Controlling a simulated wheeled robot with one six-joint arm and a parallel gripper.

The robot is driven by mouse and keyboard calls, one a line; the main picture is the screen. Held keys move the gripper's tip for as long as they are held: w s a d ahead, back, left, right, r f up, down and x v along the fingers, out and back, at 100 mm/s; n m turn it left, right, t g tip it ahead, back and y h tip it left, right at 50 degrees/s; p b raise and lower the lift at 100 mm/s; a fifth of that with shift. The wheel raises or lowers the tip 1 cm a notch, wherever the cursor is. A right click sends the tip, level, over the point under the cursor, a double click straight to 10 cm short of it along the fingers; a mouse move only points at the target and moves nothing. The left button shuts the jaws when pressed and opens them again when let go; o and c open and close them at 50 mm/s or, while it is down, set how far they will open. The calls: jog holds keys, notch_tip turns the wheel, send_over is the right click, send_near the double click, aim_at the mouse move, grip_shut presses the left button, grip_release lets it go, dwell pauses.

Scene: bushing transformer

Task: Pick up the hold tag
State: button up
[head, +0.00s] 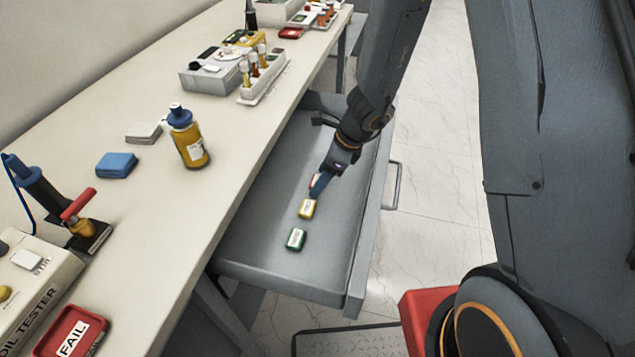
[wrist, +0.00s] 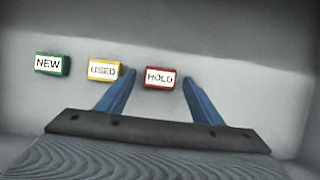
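The hold tag (wrist: 160,78) is a small red block with a white label reading HOLD, lying in the open grey drawer. In the wrist view it sits between the tips of my gripper's two blue fingers, with a gap on each side. My gripper (wrist: 158,80) is open and pointed down at it; the left fingertip is close to the yellow USED tag (wrist: 104,71). In the head view only a red edge of the hold tag (head: 314,181) shows beside my gripper (head: 319,186).
The green NEW tag (wrist: 52,64) lies left of the USED tag in the drawer (head: 260,245). The drawer's walls surround the tags. On the bench stand a yellow bottle (head: 188,138), a blue pad (head: 117,165), a vial rack (head: 264,82) and a red FAIL tray (head: 70,334).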

jog(key=c, duration=1)
jog(key=shift+r, duration=0.1)
jog(key=shift+c, duration=0.2)
